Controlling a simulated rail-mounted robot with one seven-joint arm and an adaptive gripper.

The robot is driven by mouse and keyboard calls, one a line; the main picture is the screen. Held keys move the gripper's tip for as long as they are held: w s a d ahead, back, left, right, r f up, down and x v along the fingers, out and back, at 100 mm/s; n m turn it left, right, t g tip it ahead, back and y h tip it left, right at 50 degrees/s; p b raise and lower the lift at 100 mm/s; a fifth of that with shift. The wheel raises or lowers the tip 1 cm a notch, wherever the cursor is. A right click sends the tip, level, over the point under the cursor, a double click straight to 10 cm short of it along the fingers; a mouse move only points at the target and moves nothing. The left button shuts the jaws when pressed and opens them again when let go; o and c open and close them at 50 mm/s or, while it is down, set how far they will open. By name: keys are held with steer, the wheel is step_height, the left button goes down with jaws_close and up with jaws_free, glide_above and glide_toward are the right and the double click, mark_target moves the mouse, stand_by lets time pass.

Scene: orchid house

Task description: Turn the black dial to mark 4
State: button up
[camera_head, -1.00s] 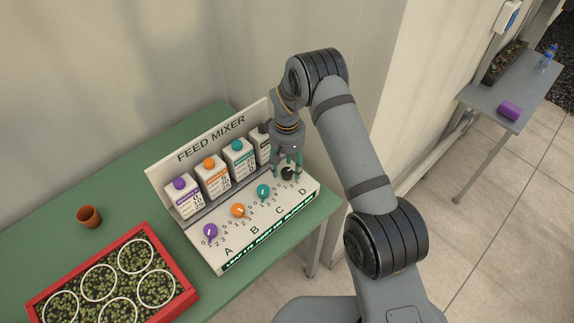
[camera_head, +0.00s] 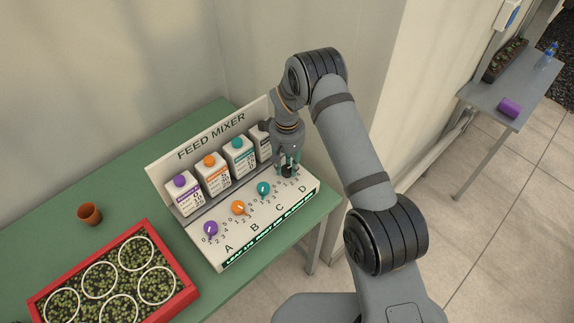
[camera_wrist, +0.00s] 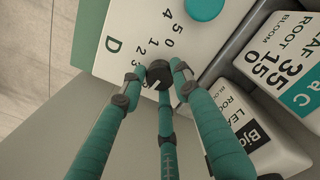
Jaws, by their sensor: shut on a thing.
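The black dial (camera_wrist: 159,73) is on the sloped white panel of the feed mixer (camera_head: 232,240), at position D on the right end. In the wrist view the teal fingers of my gripper (camera_wrist: 157,82) close around the dial, with several numbers printed in an arc beside it. A short white line shows on the dial, partly hidden by a finger, so I cannot tell which mark it points at. In the head view my gripper (camera_head: 289,167) is down over the dial and mostly hides it. It is shut on the dial.
Purple (camera_head: 210,229), orange (camera_head: 238,207) and teal (camera_head: 263,188) dials sit left of the black one. A red tray (camera_head: 110,262) of seedlings and a brown pot (camera_head: 89,214) are on the green bench at left.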

steer(key=shift+c, duration=1.2)
steer(key=shift+f+b, duration=0.1)
steer(key=shift+b, duration=0.25)
steer(key=m+b, duration=0.2)
steer(key=b, duration=0.1)
steer(key=shift+f+m, duration=0.15)
steer(key=shift+m, duration=0.25)
steer(key=shift+r+m+b, duration=0.2)
steer(key=shift+m+b, duration=1.6)
steer(key=shift+b, duration=0.15)
steer(key=o, duration=1.1)
steer(key=shift+o, duration=0.4)
steer(key=shift+r, duration=0.15)
